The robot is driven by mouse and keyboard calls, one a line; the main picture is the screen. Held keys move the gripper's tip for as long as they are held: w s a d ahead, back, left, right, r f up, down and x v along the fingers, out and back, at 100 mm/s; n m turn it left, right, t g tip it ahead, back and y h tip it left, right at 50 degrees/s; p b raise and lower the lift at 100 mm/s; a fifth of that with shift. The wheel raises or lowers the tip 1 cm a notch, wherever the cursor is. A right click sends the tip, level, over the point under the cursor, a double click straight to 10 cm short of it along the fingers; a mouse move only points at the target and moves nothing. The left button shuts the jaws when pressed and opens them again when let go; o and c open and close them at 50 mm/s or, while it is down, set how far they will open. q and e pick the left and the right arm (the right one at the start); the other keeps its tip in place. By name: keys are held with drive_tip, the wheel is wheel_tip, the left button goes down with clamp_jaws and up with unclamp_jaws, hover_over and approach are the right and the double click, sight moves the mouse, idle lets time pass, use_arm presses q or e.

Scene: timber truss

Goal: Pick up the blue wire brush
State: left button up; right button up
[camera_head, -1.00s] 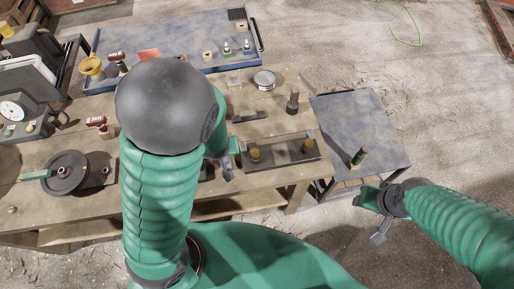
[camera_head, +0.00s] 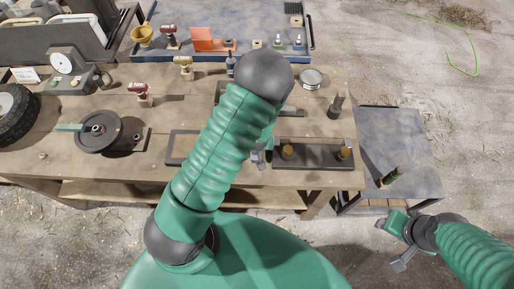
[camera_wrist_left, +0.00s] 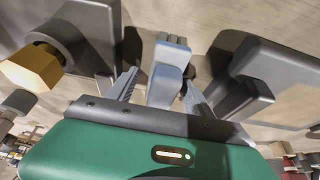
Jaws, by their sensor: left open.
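A light blue-grey piece (camera_wrist_left: 168,72), likely the blue wire brush, stands between the two grey fingers of my left gripper (camera_wrist_left: 158,88) in the left wrist view. The fingers are apart, with the piece between them; whether they touch it I cannot tell. In the head view my left gripper (camera_head: 262,156) is low over the bench, left of a dark tray, and mostly hidden by my own arm. The brush cannot be made out clearly there. My right gripper (camera_head: 398,246) is away from the bench, over the floor at lower right; its finger gap is unclear.
The dark tray (camera_head: 316,158) with brass-coloured pieces sits close to the right of my left gripper. A hex-headed brass piece (camera_wrist_left: 32,68) and a dark block (camera_wrist_left: 275,80) flank it. A wheel-like fixture (camera_head: 98,132) is at left. A lower blue-grey table (camera_head: 405,150) adjoins at right.

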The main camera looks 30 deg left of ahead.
use_arm(q)
drive_tip(key=shift+a, duration=0.2)
drive_tip(key=shift+c, duration=1.9)
drive_tip(key=shift+d, duration=0.25)
clamp_jaws()
drive_tip(key=shift+a+r, duration=0.1)
drive_tip(key=shift+a, duration=0.05)
use_arm(e)
drive_tip(key=shift+a, duration=0.2)
